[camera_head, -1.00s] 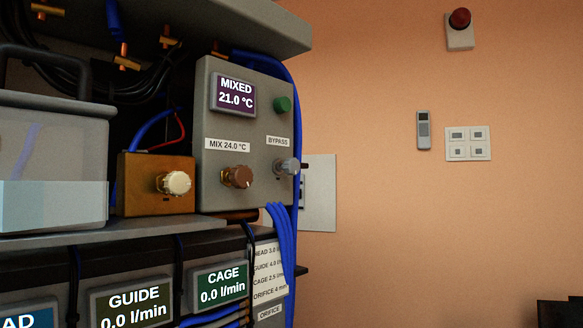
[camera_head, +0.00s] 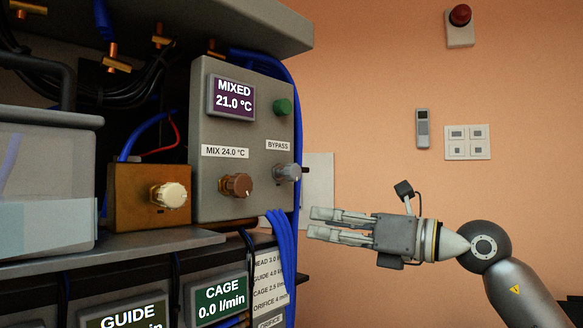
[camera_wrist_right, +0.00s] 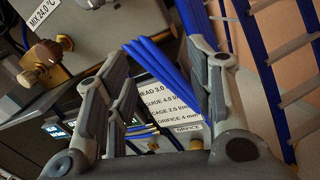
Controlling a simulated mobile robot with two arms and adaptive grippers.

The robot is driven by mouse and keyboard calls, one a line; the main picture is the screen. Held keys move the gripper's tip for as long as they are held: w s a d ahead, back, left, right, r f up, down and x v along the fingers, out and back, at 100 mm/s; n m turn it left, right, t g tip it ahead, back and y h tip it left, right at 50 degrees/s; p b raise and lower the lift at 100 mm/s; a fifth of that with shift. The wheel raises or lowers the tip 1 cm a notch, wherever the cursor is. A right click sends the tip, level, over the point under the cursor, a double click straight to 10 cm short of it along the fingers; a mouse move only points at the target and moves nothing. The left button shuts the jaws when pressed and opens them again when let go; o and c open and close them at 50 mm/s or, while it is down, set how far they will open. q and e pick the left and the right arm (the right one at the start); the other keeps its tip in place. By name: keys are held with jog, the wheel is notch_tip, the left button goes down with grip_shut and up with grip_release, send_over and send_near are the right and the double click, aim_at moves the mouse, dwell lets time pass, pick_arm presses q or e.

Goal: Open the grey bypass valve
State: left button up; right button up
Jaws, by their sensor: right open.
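The grey bypass valve knob (camera_head: 288,172) sits on the grey control panel (camera_head: 215,135), under the BYPASS label (camera_head: 277,145). My right gripper (camera_head: 310,222) reaches in from the right, below and to the right of the knob, apart from it. Its fingers point left and are open and empty. In the right wrist view the open fingers (camera_wrist_right: 155,75) frame blue hoses and a printed label. The bypass knob is not clearly seen there. My left gripper is not in view.
A brown mix knob (camera_head: 237,185) is left of the bypass knob, and a cream knob (camera_head: 170,195) is on a copper-coloured box. Blue hoses (camera_head: 284,245) hang below the panel near my right fingertips. The wall to the right is mostly clear.

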aim_at(296, 169)
jog(key=s+d+r+n+t+h, duration=0.1)
jog(key=s+r+n+t+h, duration=0.2)
jog(key=s+r, duration=0.55)
jog(key=shift+g, duration=0.3)
jog(key=p+x, duration=0.1)
jog(key=x, duration=0.2)
jog(key=r+p+x, duration=0.1)
jog(key=p+x, duration=0.1)
jog(key=x, duration=0.2)
jog(key=w+d+p+x, duration=0.1)
jog(key=x, duration=0.2)
jog(key=shift+w+a+r, duration=0.2)
jog(key=shift+a, duration=0.05)
jog(key=shift+w+a+f+p, duration=0.1)
jog(key=shift+w+a+p, duration=0.25)
jog(key=shift+a, duration=0.05)
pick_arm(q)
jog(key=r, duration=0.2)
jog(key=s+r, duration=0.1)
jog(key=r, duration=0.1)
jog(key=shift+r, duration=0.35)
pick_arm(e)
jog(key=c, duration=1)
jog(key=shift+n, duration=0.3)
jog(key=shift+c, duration=0.2)
